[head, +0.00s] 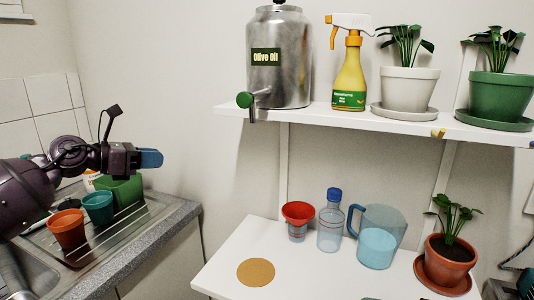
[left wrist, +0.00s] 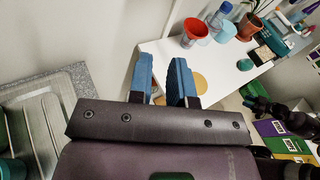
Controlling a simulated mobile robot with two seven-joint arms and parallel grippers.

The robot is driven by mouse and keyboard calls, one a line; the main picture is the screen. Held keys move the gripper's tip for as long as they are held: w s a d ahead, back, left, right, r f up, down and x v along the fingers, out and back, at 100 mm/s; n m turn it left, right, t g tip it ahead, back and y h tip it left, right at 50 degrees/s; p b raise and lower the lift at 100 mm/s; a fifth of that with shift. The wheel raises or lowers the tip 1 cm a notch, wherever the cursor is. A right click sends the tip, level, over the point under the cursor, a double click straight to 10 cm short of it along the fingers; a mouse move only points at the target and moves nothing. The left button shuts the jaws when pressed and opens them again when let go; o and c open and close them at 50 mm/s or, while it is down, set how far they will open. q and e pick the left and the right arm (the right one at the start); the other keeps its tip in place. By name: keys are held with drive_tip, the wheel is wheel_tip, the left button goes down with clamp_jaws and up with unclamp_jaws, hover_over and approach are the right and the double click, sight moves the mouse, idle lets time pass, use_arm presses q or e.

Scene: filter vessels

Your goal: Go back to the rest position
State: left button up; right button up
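My left gripper (head: 150,158) is raised over the counter by the sink at the left, clear of the shelves. In the left wrist view its two blue fingers (left wrist: 162,78) stand apart with nothing between them. A dark arm part of mine (left wrist: 275,110) shows at the right of that view; a blue tip (head: 527,282) at the head view's right edge may be my right gripper, too cut off to read. On the lower shelf stand a red funnel (head: 298,211) on a clear vessel, a blue-capped bottle (head: 330,228) and a blue jug (head: 377,240) with liquid in it.
A round cork mat (head: 256,272) lies bare on the lower shelf (head: 225,262). Orange (head: 67,229) and teal (head: 98,207) pots stand by the sink. The upper shelf (head: 320,117) holds an oil can (head: 279,60), a spray bottle (head: 349,80) and potted plants (head: 408,88).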

use_arm(q)
drive_tip(key=s+d+f+n+t+y, duration=0.1)
drive_tip(key=s+f+n+t+y, duration=0.4)
drive_tip(key=f+n, duration=0.95)
drive_tip(key=s+f+n+t+y, duration=0.35)
drive_tip(key=s+f+n, duration=0.45)
drive_tip(key=n, duration=1.2)
drive_tip(key=s+a+f+n+g+y, duration=0.1)
drive_tip(key=s+f+n, duration=0.4)
drive_tip(key=s+f, duration=0.5)
drive_tip(key=s+f+n+g+y+p, duration=0.1)
drive_tip(key=s+f+n+g+y, duration=0.2)
drive_tip(key=s+f, duration=0.8)
drive_tip(key=s+n+g, duration=0.2)
drive_tip(key=s, duration=0.5)
drive_tip(key=shift+a+f, duration=0.3)
drive_tip(key=shift+a, duration=0.05)
drive_tip(key=shift+n, duration=0.35)
